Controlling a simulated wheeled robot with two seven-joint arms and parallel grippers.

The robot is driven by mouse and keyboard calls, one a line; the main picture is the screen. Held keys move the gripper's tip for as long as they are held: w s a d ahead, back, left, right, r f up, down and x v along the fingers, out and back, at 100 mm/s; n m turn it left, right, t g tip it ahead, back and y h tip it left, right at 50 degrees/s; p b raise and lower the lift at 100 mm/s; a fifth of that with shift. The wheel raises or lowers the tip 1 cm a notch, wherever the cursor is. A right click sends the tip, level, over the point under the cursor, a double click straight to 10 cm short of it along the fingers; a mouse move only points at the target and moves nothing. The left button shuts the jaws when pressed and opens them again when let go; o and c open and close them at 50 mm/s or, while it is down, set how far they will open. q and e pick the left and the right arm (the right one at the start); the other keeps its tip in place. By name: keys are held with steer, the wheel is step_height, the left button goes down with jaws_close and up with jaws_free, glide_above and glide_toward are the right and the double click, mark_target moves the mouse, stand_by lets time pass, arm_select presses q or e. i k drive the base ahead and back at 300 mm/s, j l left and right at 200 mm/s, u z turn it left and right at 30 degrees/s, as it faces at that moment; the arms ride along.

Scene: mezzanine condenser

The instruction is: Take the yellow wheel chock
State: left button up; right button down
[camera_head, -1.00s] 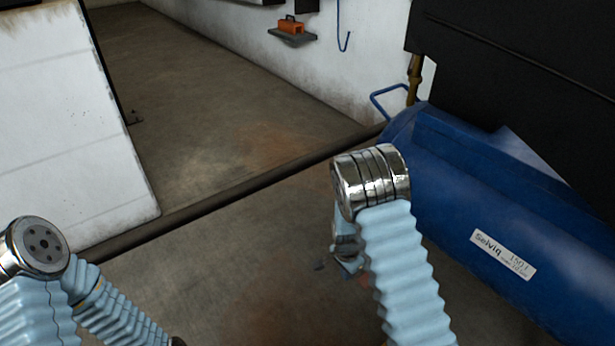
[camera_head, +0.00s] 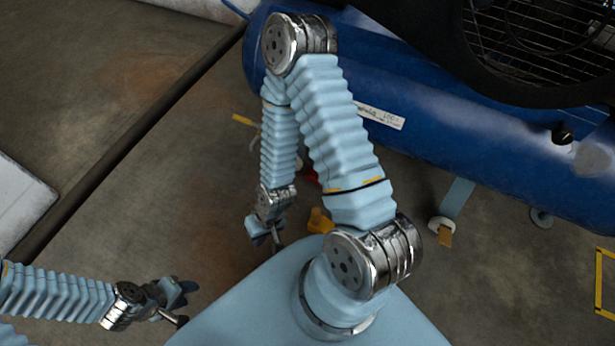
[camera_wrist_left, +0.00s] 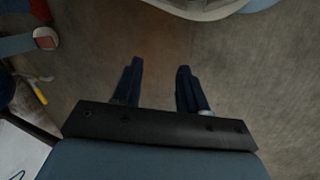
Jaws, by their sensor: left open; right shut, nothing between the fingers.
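A small yellow piece (camera_head: 319,222), which looks like the wheel chock, lies on the floor beside the front of my own base. My base and right arm hide part of it, so its full shape cannot be told. My left gripper (camera_head: 185,304) is low at the left, open and empty, well to the left of the yellow piece. In the left wrist view its two fingers (camera_wrist_left: 158,72) stand apart over bare floor. My right gripper (camera_head: 267,240) hangs just left of the yellow piece, shut with nothing in it.
A large blue tank (camera_head: 440,130) fills the upper right, with a caged fan (camera_head: 540,45) above it. Its foot (camera_head: 443,222) has a tan block (camera_head: 445,237). A dark floor rail (camera_head: 110,150) runs diagonally at left. Floor between the rail and my arms is clear.

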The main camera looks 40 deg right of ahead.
mark_target(318, 224)
steer(key=z, duration=1.6)
steer(key=k+l+z, duration=0.15)
steer(key=l, duration=0.2)
steer(key=k+l+z, duration=0.15)
steer(key=l, duration=0.25)
steer(key=k+l+z, duration=0.15)
steer(key=k+l, duration=0.15)
steer(key=l, duration=0.1)
